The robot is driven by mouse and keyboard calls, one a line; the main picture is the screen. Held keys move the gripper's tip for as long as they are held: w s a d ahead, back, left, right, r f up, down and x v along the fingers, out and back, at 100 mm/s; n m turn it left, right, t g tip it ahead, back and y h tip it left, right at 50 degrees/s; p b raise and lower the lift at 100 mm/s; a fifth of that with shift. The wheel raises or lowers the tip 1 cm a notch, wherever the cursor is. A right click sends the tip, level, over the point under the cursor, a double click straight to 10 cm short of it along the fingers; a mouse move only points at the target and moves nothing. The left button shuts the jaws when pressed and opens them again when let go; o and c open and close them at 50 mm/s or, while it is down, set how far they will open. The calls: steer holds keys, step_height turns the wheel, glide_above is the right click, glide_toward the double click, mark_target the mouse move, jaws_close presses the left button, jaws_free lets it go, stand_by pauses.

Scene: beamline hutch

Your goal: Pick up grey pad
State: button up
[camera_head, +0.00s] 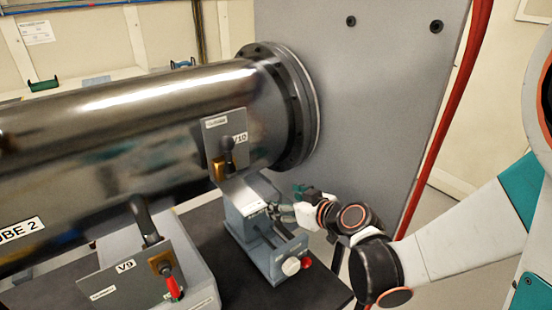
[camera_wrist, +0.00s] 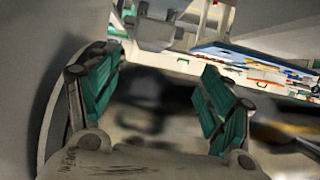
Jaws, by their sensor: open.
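My gripper (camera_head: 284,203) reaches in from the right in the head view, low beside a grey stage (camera_head: 240,195) under the end of the big metal tube. In the wrist view my gripper (camera_wrist: 162,92) is open, its two green-padded fingers wide apart. Only a dark, blurred area shows between the fingers, and I see nothing held. I cannot pick out the grey pad for certain in either view. In the head view the fingertips overlap the stage's right side, and whether they touch it cannot be told.
The metal tube (camera_head: 150,110) with its dark flange spans the left. A large grey panel (camera_head: 355,90) stands behind my gripper. A V9 valve plate (camera_head: 125,275) with a red-tipped handle is at lower left. A red hose (camera_head: 445,110) runs down at right. The black bench top (camera_head: 205,235) has bare patches.

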steer(key=b, duration=0.2)
glide_toward(263, 188)
steer(key=x, duration=0.4)
steer(key=shift+w+a+f, duration=0.15)
steer(key=shift+a+f, duration=0.05)
steer(key=shift+f, duration=0.2)
steer(key=shift+r+b+x, duration=0.1)
steer(key=shift+b+x, duration=0.5)
steer(key=shift+x, duration=0.95)
steer(key=shift+r+b+x, duration=0.15)
steer(key=shift+b+x, duration=0.45)
steer(key=shift+x, duration=0.95)
steer(key=shift+d+r, duration=0.1)
steer(key=c, duration=1.5)
